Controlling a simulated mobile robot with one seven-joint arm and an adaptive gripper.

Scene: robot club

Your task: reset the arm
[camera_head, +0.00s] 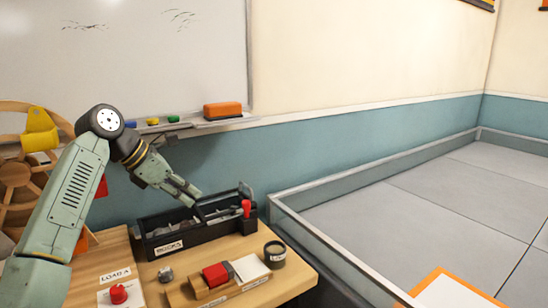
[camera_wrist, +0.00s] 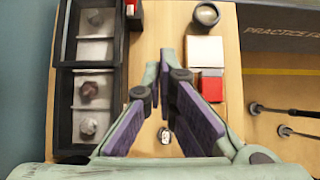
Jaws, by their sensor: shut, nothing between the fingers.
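My arm reaches in from the left in the head view, green-grey with a dark joint.
A wooden tray (camera_head: 233,293) carries a red block (camera_head: 215,275) and a white block (camera_head: 250,267). A dark round cup (camera_head: 275,254) stands at its right. A red knob (camera_head: 118,293) sits at front left. A whiteboard ledge (camera_head: 190,128) lies behind; a low-walled grey floor area (camera_head: 430,200) lies right.

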